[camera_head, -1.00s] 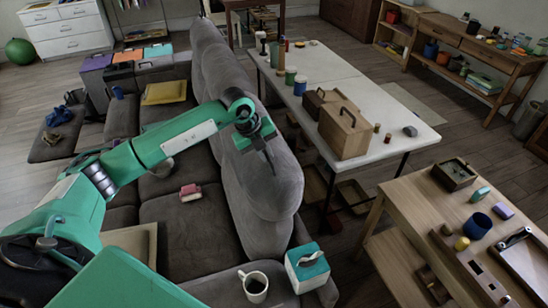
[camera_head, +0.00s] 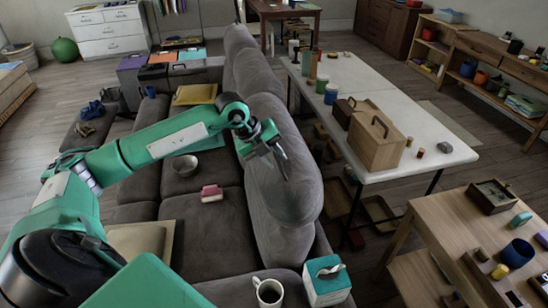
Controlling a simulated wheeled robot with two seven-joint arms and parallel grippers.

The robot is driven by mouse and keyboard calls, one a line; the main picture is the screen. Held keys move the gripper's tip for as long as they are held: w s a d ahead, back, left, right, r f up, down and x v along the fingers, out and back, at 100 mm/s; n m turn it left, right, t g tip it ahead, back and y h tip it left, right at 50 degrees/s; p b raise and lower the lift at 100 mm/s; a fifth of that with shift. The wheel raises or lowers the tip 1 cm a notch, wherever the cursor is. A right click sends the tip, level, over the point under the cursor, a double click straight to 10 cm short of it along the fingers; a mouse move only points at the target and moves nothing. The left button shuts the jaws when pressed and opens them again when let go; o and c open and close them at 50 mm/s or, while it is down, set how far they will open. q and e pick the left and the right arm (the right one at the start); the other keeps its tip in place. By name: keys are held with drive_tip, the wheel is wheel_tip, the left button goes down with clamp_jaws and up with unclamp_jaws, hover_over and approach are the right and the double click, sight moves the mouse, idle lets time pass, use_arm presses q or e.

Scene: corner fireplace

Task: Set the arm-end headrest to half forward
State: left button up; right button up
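The grey sofa (camera_head: 205,240) stretches away from me, with its armrest at the near end. The arm-end headrest (camera_head: 296,200) is the nearest rounded grey cushion along the top of the backrest. It stands fairly upright; its exact tilt is hard to tell. My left gripper (camera_head: 277,164) is in front of the upper part of this headrest, with its fingers pointing down toward it. I cannot tell whether they touch it, and the finger gap does not show clearly. My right gripper is not in view.
A mug (camera_head: 268,293) and a teal-and-white tissue box (camera_head: 327,281) stand on the near armrest. A bowl (camera_head: 185,165) and a pink-red object (camera_head: 211,193) lie on the seat. A white table (camera_head: 405,165) with a wooden box (camera_head: 377,138) stands behind the backrest.

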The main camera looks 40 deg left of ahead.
use_arm(q)
drive_tip(key=shift+r, duration=0.1)
drive_tip(key=shift+s+a+r, duration=0.15)
drive_tip(key=shift+a+r, duration=0.05)
drive_tip(key=shift+r, duration=0.05)
drive_tip(key=b+v, duration=0.3)
drive_tip(key=v, duration=1)
drive_tip(key=shift+d, duration=0.1)
